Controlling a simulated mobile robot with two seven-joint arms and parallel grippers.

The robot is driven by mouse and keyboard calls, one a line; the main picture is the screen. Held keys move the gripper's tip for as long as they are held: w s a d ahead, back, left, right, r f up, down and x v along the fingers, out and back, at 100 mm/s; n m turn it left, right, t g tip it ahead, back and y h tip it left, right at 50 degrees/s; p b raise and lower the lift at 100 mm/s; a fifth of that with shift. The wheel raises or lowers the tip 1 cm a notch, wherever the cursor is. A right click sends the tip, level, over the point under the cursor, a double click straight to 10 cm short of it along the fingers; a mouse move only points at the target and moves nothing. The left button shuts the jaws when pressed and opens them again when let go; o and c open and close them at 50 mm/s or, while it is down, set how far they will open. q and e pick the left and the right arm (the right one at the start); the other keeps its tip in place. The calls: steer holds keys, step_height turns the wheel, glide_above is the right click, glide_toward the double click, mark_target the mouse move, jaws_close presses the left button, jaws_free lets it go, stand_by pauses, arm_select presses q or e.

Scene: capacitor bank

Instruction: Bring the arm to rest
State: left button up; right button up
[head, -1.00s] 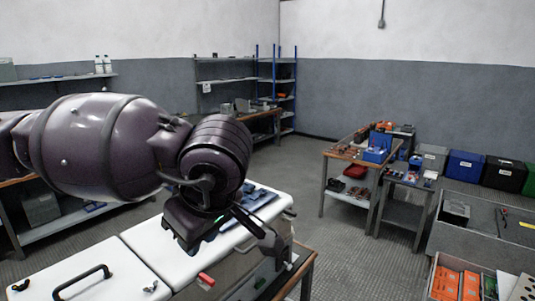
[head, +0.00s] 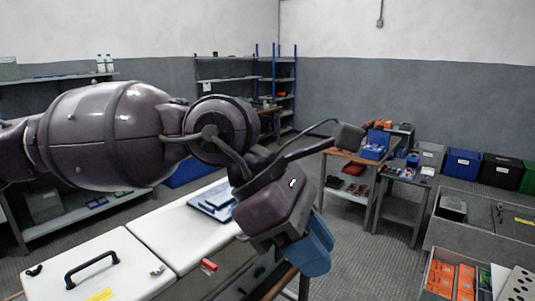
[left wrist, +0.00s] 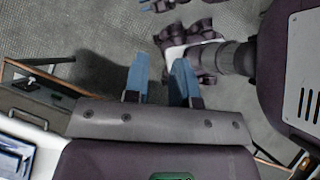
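My left arm comes in from the left in the head view and reaches across above a white-topped bench. Its gripper (head: 318,248) has blue fingers and points down to the right, in the air beyond the bench's edge. In the left wrist view the two blue fingers (left wrist: 160,82) stand apart with bare floor between them, and nothing is held. Purple parts of my own body show beyond them.
The white bench top (head: 165,235) bears a black handle (head: 92,268) and a blue-grey flat item (head: 215,200). A red-handled item (head: 208,265) is at its edge. Tables with tools and a blue box (head: 375,145) stand right. Open floor (head: 340,240) lies between.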

arm_select(q)
steer(key=w+d+r+n+g+h+b, duration=0.2)
steer(key=d+r+n+g+h, duration=0.15)
steer(key=r+n+h, duration=0.7)
steer(key=w+a+f+n+t+h+b, duration=0.1)
steer(key=w+a+f+n+t, duration=0.5)
steer(key=n+t, duration=0.45)
steer(key=w+a+f+n+t+h+b, duration=0.1)
steer(key=w+a+f+n+t, duration=0.2)
steer(key=w+f+n+t, duration=0.55)
steer(key=w+a+f+n+t+y+b, duration=0.1)
steer(key=w+a+f+n+t+y, duration=0.15)
steer(key=a+f+n+y, duration=0.65)
steer(key=w+a+f+n+t+y+b, duration=0.1)
steer(key=a+f+n+t+y, duration=0.3)
steer(key=f+n, duration=0.8)
steer(key=s+a+f+n+g+y+b, duration=0.1)
steer(key=s+a+f+n+g+y, duration=0.1)
steer(key=s+a+f, duration=0.45)
steer(key=s+a+f+n+g+y+b, duration=0.1)
steer(key=s+f+y, duration=0.15)
steer(key=f, duration=0.75)
steer(key=s+a+f+n+g+y+b, duration=0.1)
steer(key=s+a+f+n+g, duration=0.1)
steer(key=s+a+f, duration=0.45)
steer(key=s+f+n+g+y, duration=0.1)
steer(key=s+f+g, duration=0.2)
steer(key=s+f, duration=0.7)
steer(key=shift+y+b, duration=0.3)
steer(key=shift+b, duration=0.05)
